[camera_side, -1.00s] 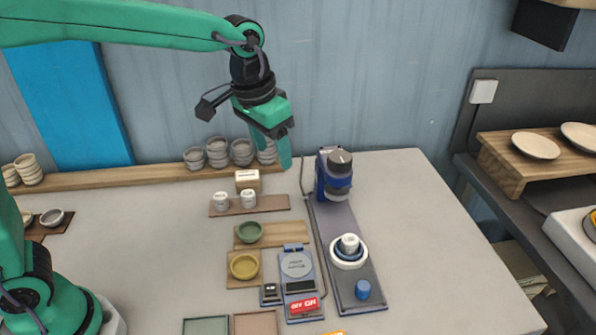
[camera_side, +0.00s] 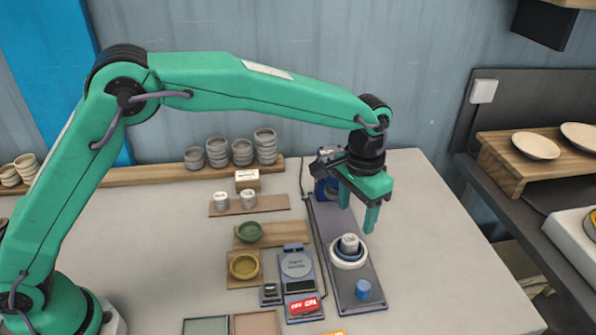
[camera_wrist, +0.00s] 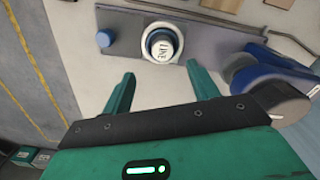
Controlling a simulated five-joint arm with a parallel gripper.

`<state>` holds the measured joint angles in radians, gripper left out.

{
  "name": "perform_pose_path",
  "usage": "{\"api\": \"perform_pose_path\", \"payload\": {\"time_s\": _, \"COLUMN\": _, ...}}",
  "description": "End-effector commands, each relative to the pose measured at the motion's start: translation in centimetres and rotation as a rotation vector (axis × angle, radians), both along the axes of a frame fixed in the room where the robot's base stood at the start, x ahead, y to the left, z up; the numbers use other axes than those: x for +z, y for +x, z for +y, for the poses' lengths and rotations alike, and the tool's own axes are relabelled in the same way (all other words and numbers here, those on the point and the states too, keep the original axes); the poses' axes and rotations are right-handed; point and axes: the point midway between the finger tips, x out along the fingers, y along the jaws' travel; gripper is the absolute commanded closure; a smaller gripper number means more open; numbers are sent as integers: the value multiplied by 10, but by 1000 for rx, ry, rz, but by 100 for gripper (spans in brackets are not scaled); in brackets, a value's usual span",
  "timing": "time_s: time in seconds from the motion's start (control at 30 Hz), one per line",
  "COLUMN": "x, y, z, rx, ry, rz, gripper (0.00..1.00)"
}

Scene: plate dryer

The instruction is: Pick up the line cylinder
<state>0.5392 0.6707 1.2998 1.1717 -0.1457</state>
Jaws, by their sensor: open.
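The line cylinder (camera_side: 349,241) is a small white cylinder standing upright in a blue and white round holder (camera_side: 348,260) on the dark slate base. In the wrist view its white top (camera_wrist: 162,49) reads "LINE", with the blue and white ring (camera_wrist: 175,36) around it. My gripper (camera_side: 357,220) is open and empty, pointing down above and slightly right of the cylinder in the side view. In the wrist view the two green fingers (camera_wrist: 160,72) are spread apart, with the cylinder just beyond their tips and between them in direction.
A blue cylinder (camera_side: 362,289) stands at the base's near end. The blue press (camera_side: 326,190) stands at its far end, partly hidden by my gripper. Left are a scale (camera_side: 296,265), a green bowl (camera_side: 250,231), a yellow bowl (camera_side: 244,266) and two white cylinders on a board. The tabletop on the right is clear.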

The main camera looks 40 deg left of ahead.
Motion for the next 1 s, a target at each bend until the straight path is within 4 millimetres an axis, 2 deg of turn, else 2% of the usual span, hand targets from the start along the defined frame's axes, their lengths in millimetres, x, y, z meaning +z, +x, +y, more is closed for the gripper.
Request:
{"api": "perform_pose_path", "payload": {"time_s": 0.17, "x": -3, "y": 0, "z": 0, "rx": 0, "ry": 0, "rz": 1, "gripper": 40}}
{"api": "perform_pose_path", "payload": {"time_s": 0.43, "x": -24, "y": 0, "z": 1, "rx": 1, "ry": 0, "rz": 1, "gripper": 40}}
{"api": "perform_pose_path", "payload": {"time_s": 0.77, "x": -31, "y": 0, "z": 2, "rx": 1, "ry": 0, "rz": 1, "gripper": 40}}
{"api": "perform_pose_path", "payload": {"time_s": 1.0, "x": -56, "y": 1, "z": 5, "rx": 2, "ry": 1, "rz": 2, "gripper": 40}}
